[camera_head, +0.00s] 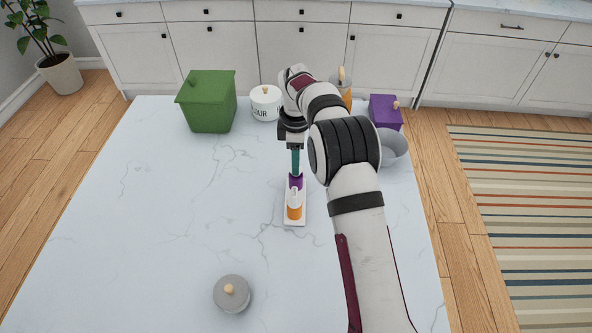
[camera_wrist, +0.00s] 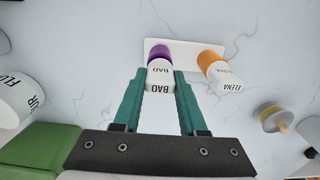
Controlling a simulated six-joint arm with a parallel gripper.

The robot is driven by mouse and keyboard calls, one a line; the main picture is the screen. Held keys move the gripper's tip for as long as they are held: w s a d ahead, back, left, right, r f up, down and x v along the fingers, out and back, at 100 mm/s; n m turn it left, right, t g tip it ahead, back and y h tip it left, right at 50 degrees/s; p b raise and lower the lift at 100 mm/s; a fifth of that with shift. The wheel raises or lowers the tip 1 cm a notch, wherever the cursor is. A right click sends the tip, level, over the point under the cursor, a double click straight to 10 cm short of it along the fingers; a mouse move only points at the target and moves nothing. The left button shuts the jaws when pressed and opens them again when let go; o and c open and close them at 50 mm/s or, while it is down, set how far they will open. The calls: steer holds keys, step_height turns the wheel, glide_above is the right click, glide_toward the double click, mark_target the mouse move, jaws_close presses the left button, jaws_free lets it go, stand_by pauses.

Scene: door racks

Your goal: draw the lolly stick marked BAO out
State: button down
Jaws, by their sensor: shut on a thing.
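The lolly stick marked BAO (camera_wrist: 160,78) has a white lettered top above a purple part (camera_wrist: 159,52). The purple part also shows in the head view (camera_head: 295,183), below my fingers. My gripper (camera_wrist: 160,74) has its green fingers shut on the white BAO top, one on each side; it also shows in the head view (camera_head: 295,172). The purple part stands at the far end of a white base (camera_head: 294,221). Whether the stick has lifted within the purple part I cannot tell. Beside it on the base stands an orange piece (camera_wrist: 210,60) with a white top marked ELENA (camera_wrist: 224,77).
A grey lidded pot (camera_head: 232,294) stands at the front. A green lidded bin (camera_head: 207,103), a flour jar (camera_head: 266,104), an orange canister (camera_head: 346,93), a purple box (camera_head: 385,112) and a grey bowl (camera_head: 394,147) stand at the back. The counter's left side is clear.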

steer(key=shift+r, duration=1.65)
